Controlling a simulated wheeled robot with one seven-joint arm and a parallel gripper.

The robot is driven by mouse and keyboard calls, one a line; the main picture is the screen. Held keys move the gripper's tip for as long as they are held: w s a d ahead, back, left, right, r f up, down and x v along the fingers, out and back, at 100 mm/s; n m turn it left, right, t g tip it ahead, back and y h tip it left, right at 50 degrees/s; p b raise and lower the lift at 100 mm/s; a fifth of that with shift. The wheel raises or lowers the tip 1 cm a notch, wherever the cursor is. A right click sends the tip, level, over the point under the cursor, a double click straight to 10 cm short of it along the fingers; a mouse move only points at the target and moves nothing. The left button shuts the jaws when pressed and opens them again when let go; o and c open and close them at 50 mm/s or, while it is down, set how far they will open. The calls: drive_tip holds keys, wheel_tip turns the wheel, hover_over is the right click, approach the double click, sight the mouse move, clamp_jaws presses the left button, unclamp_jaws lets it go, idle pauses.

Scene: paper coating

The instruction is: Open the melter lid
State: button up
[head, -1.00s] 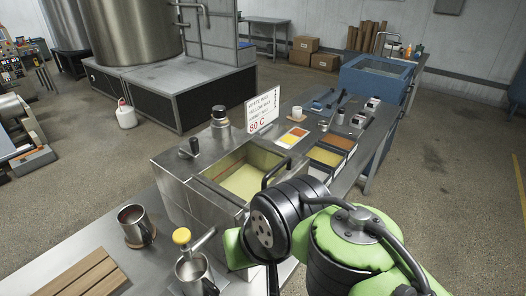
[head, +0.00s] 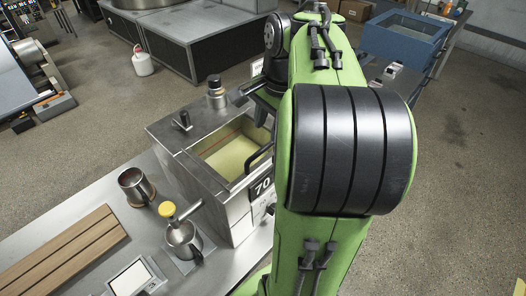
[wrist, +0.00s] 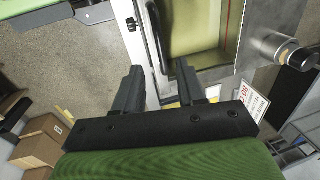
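The melter (head: 190,165) is a steel box on the worktop. Pale yellow shows inside its framed rectangular top (head: 232,150); whether a clear lid covers it I cannot tell. A black bar handle (head: 260,158) stands at the right edge of that top, partly behind my arm. In the wrist view the handle (wrist: 156,35) runs along the left side of the yellow top, beyond my fingertips. My gripper (wrist: 158,72) is open and empty, its two dark fingers apart, with the handle ahead of the gap. My arm hides the gripper's fingertips in the head view.
A steel cup (head: 134,184) and a steel jug (head: 184,240) by a yellow-knobbed tap (head: 167,209) stand in front of the melter. A slatted wooden board (head: 65,250) lies at left. A temperature sign (wrist: 246,97) is near the gripper. Cardboard boxes (wrist: 40,143) are on the floor.

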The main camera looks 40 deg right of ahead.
sight(262, 149)
drive_tip(key=f, duration=0.2)
drive_tip(key=w+f+b, duration=0.1)
drive_tip(key=f, duration=0.4)
drive_tip(key=shift+w+a, duration=0.15)
drive_tip(key=shift+a, duration=0.05)
drive_tip(key=shift+w+d+f, duration=0.1)
drive_tip(key=shift+d+f, duration=0.05)
drive_tip(key=shift+f, duration=0.05)
clamp_jaws()
drive_tip(key=shift+r, duration=0.1)
